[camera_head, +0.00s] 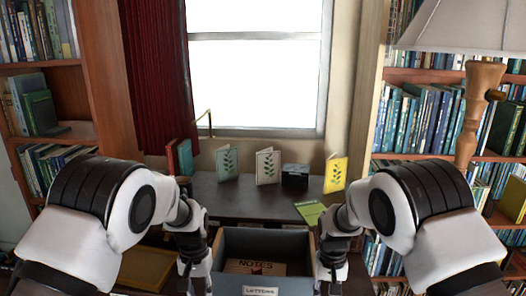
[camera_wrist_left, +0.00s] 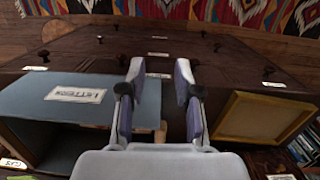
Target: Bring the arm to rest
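My left arm comes in from the left in the head view and points down, with its gripper (camera_head: 195,278) at the bottom edge, left of the open drawer. In the left wrist view my left gripper (camera_wrist_left: 159,72) has its two fingers apart with nothing between them. My right arm comes in from the right, and its gripper (camera_head: 332,276) hangs down just right of the drawer. Its fingertips are too small and cut off to tell whether they are open.
A grey drawer labelled LETTERS (camera_head: 262,290) stands open between my grippers, with a NOTES item (camera_head: 255,267) inside.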

